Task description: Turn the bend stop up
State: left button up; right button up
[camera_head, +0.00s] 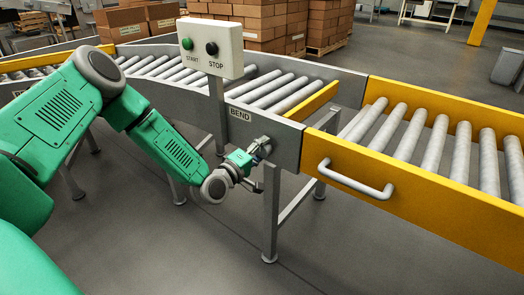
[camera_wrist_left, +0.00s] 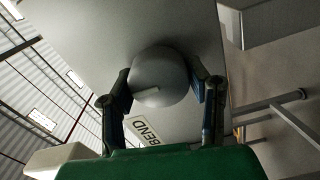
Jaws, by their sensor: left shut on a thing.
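A round grey knob (camera_wrist_left: 160,72) with a short pale mark sits on the grey side plate of the bend, near the BEND label (camera_wrist_left: 148,130). The same label shows in the head view (camera_head: 240,114), above and left of my left gripper (camera_head: 260,152). In the left wrist view, my left gripper (camera_wrist_left: 160,92) has one finger on each side of the knob and is shut on it. In the head view the knob is small and mostly hidden by the gripper. A yellow bar (camera_head: 312,101) lies across the bend's end, beside the rollers. My right gripper is not in view.
A START/STOP box (camera_head: 209,48) stands on a post above the bend. A yellow-sided roller section (camera_head: 430,200) with a grey handle (camera_head: 355,180) is at the right. A conveyor leg (camera_head: 270,215) stands below my left gripper. Boxes (camera_head: 262,22) are stacked behind.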

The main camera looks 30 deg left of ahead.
pick_arm(q)
jog(key=shift+s+f, duration=0.2)
jog(key=shift+f, duration=0.3)
jog(key=o, duration=1.2)
jog(key=shift+w+r, duration=0.1)
jog(key=shift+r, duration=0.05)
jog(key=shift+r, duration=0.1)
jog(key=s, duration=0.8)
jog(key=s+a, duration=0.1)
jog(key=s, duration=0.3)
